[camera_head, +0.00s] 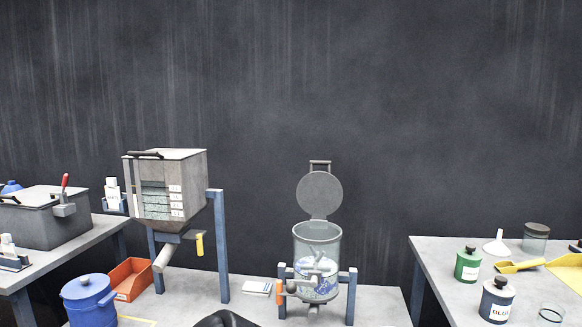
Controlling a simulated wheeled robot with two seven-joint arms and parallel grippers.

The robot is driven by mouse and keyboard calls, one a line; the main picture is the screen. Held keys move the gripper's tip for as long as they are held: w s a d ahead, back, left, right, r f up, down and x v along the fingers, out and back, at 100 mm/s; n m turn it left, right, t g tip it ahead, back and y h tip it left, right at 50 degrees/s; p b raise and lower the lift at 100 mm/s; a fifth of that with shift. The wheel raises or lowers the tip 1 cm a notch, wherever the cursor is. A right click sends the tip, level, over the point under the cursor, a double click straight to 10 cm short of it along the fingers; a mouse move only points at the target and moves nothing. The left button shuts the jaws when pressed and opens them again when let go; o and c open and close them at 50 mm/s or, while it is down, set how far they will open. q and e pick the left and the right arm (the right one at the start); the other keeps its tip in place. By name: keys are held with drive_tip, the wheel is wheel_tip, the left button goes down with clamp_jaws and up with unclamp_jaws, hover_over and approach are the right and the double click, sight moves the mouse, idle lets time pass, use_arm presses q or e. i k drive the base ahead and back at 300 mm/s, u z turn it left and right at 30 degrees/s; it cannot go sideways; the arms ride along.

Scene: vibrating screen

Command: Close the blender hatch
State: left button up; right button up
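The blender (317,263) is a clear glass vessel on a blue-grey stand in the middle of the view. Its round grey hatch (320,193) stands open and upright above the back of the rim, with a handle at its top. White and blue contents show inside the vessel. An orange grip (280,293) is at the stand's left side. Neither of my grippers can be made out in this view.
A blue pot (90,302) and an orange bin (132,277) are at lower left. The right table (437,262) holds green and dark blue containers. A dark rounded shape shows at the bottom edge.

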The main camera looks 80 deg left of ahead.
sight(319, 194)
drive_tip(key=u, duration=0.6)
drive_tip(key=i, duration=1.35)
drive_tip(key=u, duration=2)
